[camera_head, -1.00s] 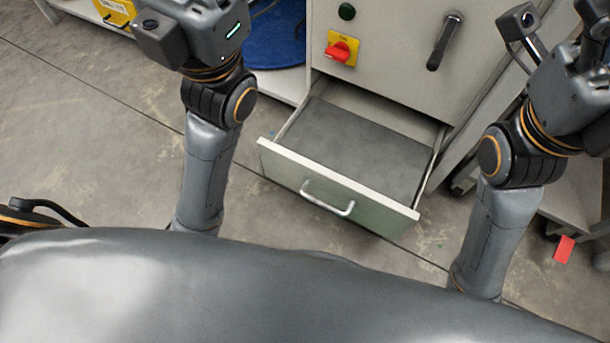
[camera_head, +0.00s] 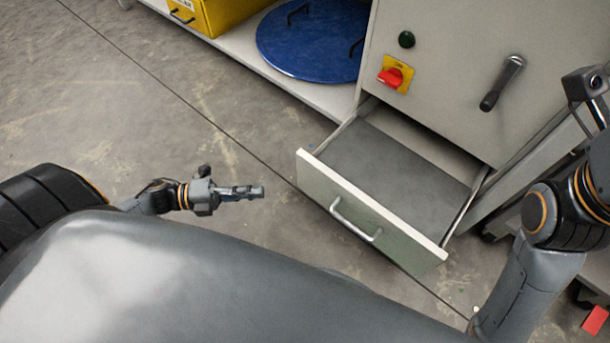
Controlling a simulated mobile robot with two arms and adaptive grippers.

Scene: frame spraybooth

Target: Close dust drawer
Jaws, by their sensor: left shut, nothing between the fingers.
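The dust drawer (camera_head: 378,222) is pulled well out of the grey cabinet (camera_head: 455,60). It has a pale front with a silver bar handle (camera_head: 355,222) and a dark grey inside that looks flat. My left gripper (camera_head: 258,192) is low over the floor, left of the drawer front and apart from it. It points right toward the drawer, shut and empty. My right arm shows at the right edge, right of the drawer; its fingertips are out of the frame.
The cabinet carries a red rotary switch on a yellow plate (camera_head: 395,74), a green button (camera_head: 406,39) and a dark lever handle (camera_head: 502,84). A blue round lid (camera_head: 312,45) and a yellow box (camera_head: 215,12) sit on a shelf at the back. The floor (camera_head: 150,110) at left is clear.

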